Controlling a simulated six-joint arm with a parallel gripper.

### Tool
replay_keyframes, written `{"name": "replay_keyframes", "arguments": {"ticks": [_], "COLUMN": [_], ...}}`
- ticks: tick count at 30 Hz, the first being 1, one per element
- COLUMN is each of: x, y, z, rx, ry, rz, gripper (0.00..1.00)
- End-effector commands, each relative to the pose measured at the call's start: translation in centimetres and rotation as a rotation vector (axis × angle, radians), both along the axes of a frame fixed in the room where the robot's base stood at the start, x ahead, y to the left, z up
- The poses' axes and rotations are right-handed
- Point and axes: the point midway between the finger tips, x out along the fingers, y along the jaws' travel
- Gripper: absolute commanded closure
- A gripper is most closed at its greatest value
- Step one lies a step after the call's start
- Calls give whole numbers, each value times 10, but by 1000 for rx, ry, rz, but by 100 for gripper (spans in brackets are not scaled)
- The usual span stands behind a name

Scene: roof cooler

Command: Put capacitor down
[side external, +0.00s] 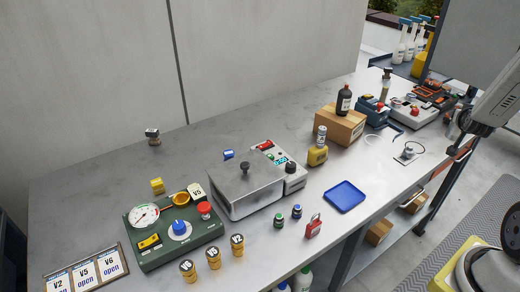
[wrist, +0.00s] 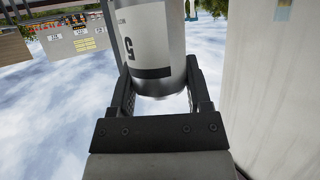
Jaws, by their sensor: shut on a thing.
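In the wrist view, my gripper (wrist: 160,85) is shut around a white-grey cylinder, which appears to be the capacitor (wrist: 148,40). It has a black band and a dark "5" printed on its side. One finger lies on each side of its lower part in the picture, and its upper end is cut off by the frame. Sky and cloud fill much of the background. The side external view does not show my gripper or the held capacitor.
The grey worktop (side external: 310,150) holds a steel box (side external: 245,190), a green gauge panel (side external: 170,230), a cardboard box (side external: 340,126) and an empty blue tray (side external: 345,196). A red padlock (side external: 313,226) lies near the front edge. Bare worktop shows along the back.

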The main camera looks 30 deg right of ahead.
Motion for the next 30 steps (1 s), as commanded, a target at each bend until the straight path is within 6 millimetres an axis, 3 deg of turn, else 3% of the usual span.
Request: {"name": "replay_keyframes", "arguments": {"ticks": [5,11,17,24,30], "x": [4,26,66,111,131], "y": [3,20,60,124,165], "z": [-1,-7,-18,-35,-44], "rx": [-2,-8,-18,-16,-4], "ry": [0,7,12,8,1], "rz": [15,105,288,546,694], "gripper": [100,100,100,100,100]}}
